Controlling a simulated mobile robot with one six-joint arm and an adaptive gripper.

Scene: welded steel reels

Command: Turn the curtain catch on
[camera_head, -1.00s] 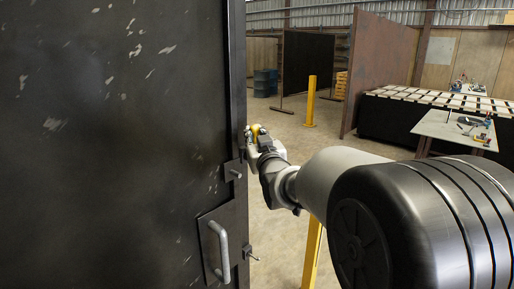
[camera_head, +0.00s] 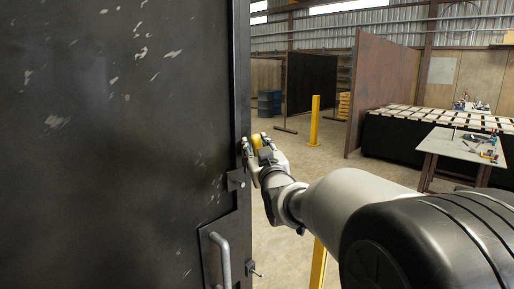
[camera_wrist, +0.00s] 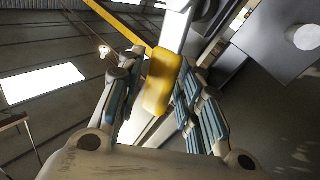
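The likely curtain catch has a yellow grip on a pale metal bar. The grip (camera_head: 256,140) shows beside the right edge of the dark steel panel (camera_head: 110,130), partly hidden by my gripper (camera_head: 257,150). In the wrist view the yellow grip (camera_wrist: 162,82) lies between the two fingers of my gripper (camera_wrist: 158,98). The fingers are apart. A gap shows beside the left finger; the right pad looks close to the grip, and contact cannot be told. The bar (camera_wrist: 176,32) runs up from the grip, and its mount is not clear.
A latch block (camera_head: 236,180) and a grey pull handle (camera_head: 222,258) sit on the panel below my gripper. A yellow post (camera_head: 314,120) stands on open floor. A tool table (camera_head: 455,145) and rust-brown partition (camera_head: 385,85) are at right.

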